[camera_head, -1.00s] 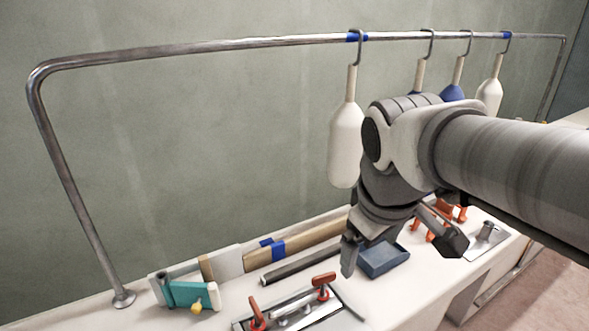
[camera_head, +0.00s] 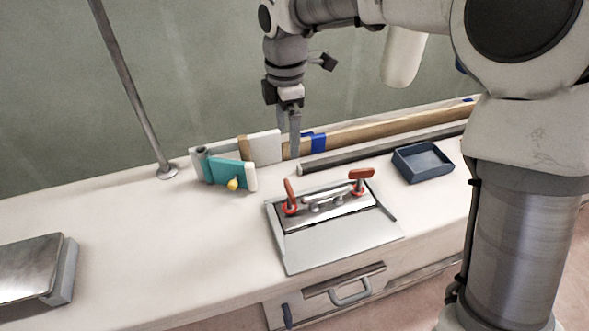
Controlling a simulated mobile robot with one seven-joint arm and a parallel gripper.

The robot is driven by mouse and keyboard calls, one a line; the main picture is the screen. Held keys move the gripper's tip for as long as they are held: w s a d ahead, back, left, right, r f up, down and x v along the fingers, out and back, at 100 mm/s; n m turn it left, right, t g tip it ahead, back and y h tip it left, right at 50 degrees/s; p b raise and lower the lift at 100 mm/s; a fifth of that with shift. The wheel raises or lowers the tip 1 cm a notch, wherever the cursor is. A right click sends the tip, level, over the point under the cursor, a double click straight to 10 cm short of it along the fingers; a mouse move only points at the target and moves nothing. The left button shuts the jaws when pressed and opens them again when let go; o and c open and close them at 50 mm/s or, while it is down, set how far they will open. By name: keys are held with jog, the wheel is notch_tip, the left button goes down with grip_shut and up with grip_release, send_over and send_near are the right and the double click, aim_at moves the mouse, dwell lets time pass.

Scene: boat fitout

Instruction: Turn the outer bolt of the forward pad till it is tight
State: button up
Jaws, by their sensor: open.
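A grey plate (camera_head: 335,245) lies on the white worktop, with a shiny strip carrying a silver cleat-like fitting (camera_head: 327,196). A red-handled piece (camera_head: 289,196) stands upright at the fitting's left end. Another red-handled piece (camera_head: 360,182) is at its right end, its handle roughly level. I cannot tell which of these is the outer bolt, or whether this plate is the forward pad. My gripper (camera_head: 295,148) points down behind the plate, apart from both red handles. It is open, seen nearly edge-on, with nothing visible in it.
A teal clamp-like tool (camera_head: 222,172) with a yellow knob stands left of my gripper. Boards (camera_head: 400,123) and a dark bar (camera_head: 390,147) lie along the back. A blue tray (camera_head: 424,163) is at right, a metal-topped block (camera_head: 28,270) at far left. Worktop between block and plate is clear.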

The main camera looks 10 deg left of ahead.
aim_at(288, 187)
notch_tip(288, 187, down, 18)
jog(key=b, duration=0.4)
jog(key=shift+r, duration=0.25)
jog(key=shift+c, duration=0.3)
jog(key=c, duration=1)
